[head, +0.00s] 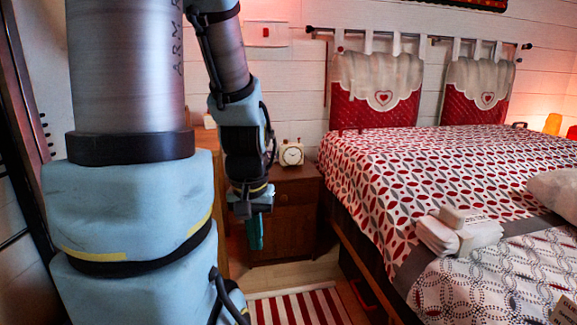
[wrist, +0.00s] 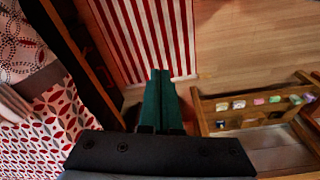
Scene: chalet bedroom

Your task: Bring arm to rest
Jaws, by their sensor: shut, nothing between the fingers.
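My gripper (head: 255,232) hangs down from my bent arm in the head view, in front of the wooden nightstand's left side. In the wrist view its two green fingers (wrist: 161,76) lie side by side with their tips together. They are shut and hold nothing. Below the fingertips lies the floor with a red and white striped rug (wrist: 145,35). My arm's big links cover the left part of the head view.
The bed (head: 420,165) stands on the right, with folded towels (head: 458,232) on it. In the wrist view, a wooden piece with small coloured items (wrist: 245,103) is at the right. Floor (wrist: 235,45) shows beyond the rug.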

